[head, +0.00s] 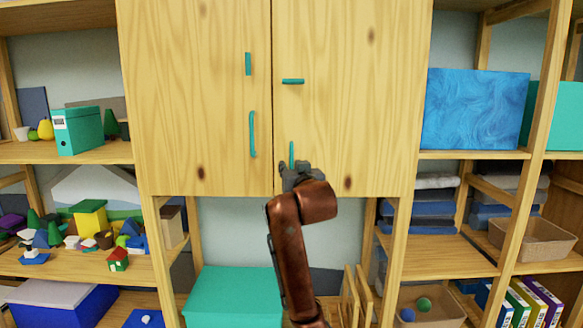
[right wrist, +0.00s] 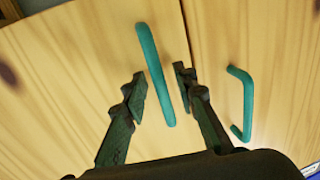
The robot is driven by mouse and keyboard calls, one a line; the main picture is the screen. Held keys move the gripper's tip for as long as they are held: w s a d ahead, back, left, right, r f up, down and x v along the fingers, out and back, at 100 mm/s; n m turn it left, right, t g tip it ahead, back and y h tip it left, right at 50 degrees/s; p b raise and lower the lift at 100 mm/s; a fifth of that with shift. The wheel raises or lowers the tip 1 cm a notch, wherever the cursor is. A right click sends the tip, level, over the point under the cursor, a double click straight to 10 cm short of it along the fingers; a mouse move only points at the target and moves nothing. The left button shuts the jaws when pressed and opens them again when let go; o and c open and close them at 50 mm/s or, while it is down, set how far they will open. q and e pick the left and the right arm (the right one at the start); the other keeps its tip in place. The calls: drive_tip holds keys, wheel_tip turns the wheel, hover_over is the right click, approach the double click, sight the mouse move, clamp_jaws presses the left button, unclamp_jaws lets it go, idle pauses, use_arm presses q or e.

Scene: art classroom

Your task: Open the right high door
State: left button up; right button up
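The right high door (head: 345,110) is a pale wooden cabinet door, closed flush beside the left door (head: 195,100). Its upright teal handle (head: 291,153) is low, near the middle seam. A short horizontal teal piece (head: 292,81) sits higher on the same door. My right gripper (head: 293,171) is at the lower end of the upright handle. In the right wrist view, the gripper (right wrist: 160,88) is open, with one finger on each side of the handle (right wrist: 153,65). Gaps show between the fingers and the handle. My left gripper is not in view.
The left door has its own long teal handle (head: 252,134), also seen in the right wrist view (right wrist: 242,100). Open shelves flank the cabinet, with a blue box (head: 474,110) at right and a teal binder (head: 78,130) at left. A teal box (head: 233,295) stands below.

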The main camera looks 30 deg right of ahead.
drive_tip(key=shift+c, duration=0.7)
clamp_jaws()
